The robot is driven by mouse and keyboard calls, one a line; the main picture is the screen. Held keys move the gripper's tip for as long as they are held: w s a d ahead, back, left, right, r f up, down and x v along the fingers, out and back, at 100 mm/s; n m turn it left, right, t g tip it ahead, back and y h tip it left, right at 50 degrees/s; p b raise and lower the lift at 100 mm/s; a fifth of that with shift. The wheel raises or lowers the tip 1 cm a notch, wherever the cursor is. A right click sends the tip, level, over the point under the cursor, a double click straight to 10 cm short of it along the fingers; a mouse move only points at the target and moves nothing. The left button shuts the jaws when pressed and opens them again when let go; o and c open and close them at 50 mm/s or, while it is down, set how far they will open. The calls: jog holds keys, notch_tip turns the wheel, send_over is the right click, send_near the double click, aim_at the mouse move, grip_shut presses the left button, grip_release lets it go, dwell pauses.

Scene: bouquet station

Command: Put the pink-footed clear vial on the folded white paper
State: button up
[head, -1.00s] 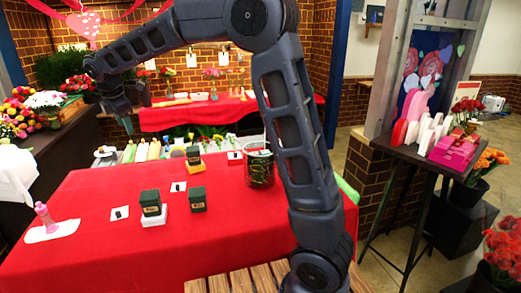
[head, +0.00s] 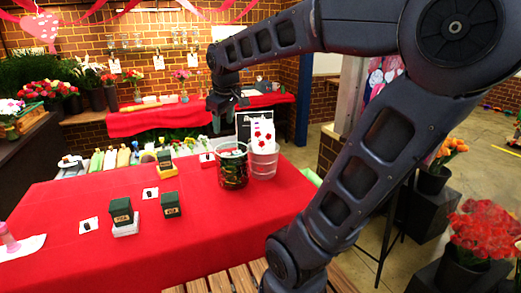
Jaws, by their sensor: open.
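A pink item (head: 9,238), perhaps the pink-footed vial, is at the left edge of the red table in the head view. It is cut off by the frame, and I cannot make out a clear body. It is on or against a white sheet (head: 30,246), which may be the folded paper; its folds are too small to tell. My gripper (head: 224,122) hangs fingers down near the far side of the table, above and behind a dark green patterned bin. It is open, with nothing visible in it, and well to the right of the pink item.
Dark green boxes (head: 171,205) and small white cards (head: 88,226) sit mid-table. The red table (head: 190,250) is clear in front. Red flowers (head: 482,232) stand at right.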

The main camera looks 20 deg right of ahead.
jog(key=s+d+f+m, duration=0.6)
jog(key=s+d+m, duration=0.1)
jog(key=s, duration=0.4)
jog(key=shift+d+f+t, duration=0.2)
jog(key=shift+d+t, duration=0.1)
jog(key=shift+d, duration=0.15)
jog(key=shift+s, duration=0.1)
dwell(0.3)
